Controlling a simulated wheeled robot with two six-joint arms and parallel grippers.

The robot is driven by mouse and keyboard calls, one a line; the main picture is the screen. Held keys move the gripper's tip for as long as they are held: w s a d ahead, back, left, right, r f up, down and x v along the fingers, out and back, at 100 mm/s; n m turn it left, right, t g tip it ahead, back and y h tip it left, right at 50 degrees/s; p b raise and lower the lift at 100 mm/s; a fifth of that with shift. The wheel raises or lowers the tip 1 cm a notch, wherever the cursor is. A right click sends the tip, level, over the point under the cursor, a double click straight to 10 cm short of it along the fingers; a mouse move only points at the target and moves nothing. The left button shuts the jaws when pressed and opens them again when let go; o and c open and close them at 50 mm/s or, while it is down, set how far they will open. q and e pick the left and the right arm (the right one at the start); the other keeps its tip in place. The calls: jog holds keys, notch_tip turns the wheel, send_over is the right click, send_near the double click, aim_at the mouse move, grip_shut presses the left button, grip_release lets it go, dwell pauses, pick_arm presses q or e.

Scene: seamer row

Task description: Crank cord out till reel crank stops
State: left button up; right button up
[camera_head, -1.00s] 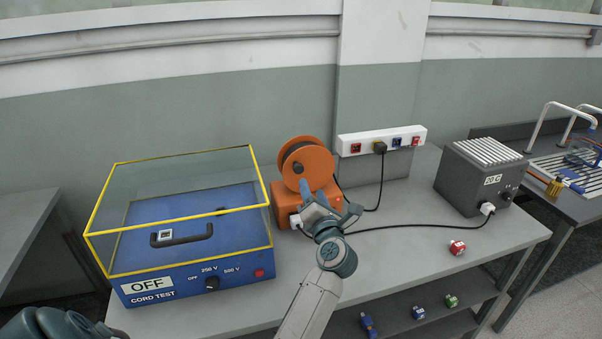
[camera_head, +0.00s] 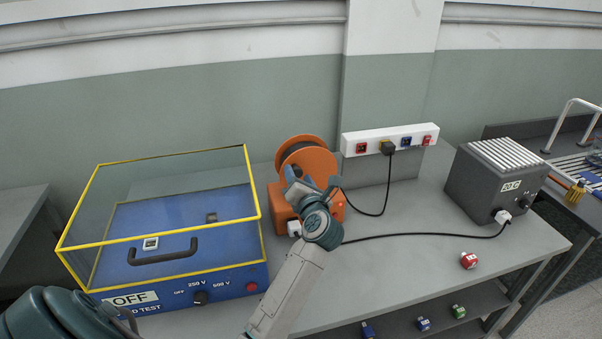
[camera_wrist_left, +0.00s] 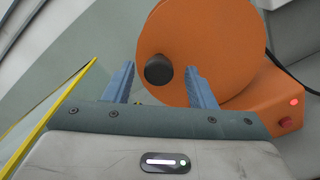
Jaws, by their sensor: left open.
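The orange cord reel (camera_head: 318,160) stands on the bench with a dark drum. Its round orange crank disc (camera_wrist_left: 215,45) with a black knob (camera_wrist_left: 159,70) faces my left gripper. The left gripper (camera_head: 312,180) is in front of the reel and hides part of it. In the left wrist view, the open gripper (camera_wrist_left: 158,73) has one blue finger on each side of the knob, with gaps on both sides. I cannot tell whether the fingertips reach as deep as the knob. A black cord (camera_head: 420,235) runs from the reel to the grey heater box (camera_head: 488,190).
A blue cord test box (camera_head: 225,285) with a yellow-edged clear cover stands left of the reel. A white socket strip (camera_head: 372,137) is on the wall behind, with a black plug in it. The front middle bench is clear.

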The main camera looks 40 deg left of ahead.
pick_arm(q)
jog(key=shift+c, duration=0.2)
grip_shut()
jog(key=shift+s, duration=0.1)
pick_arm(e)
jog(key=shift+f, duration=0.1)
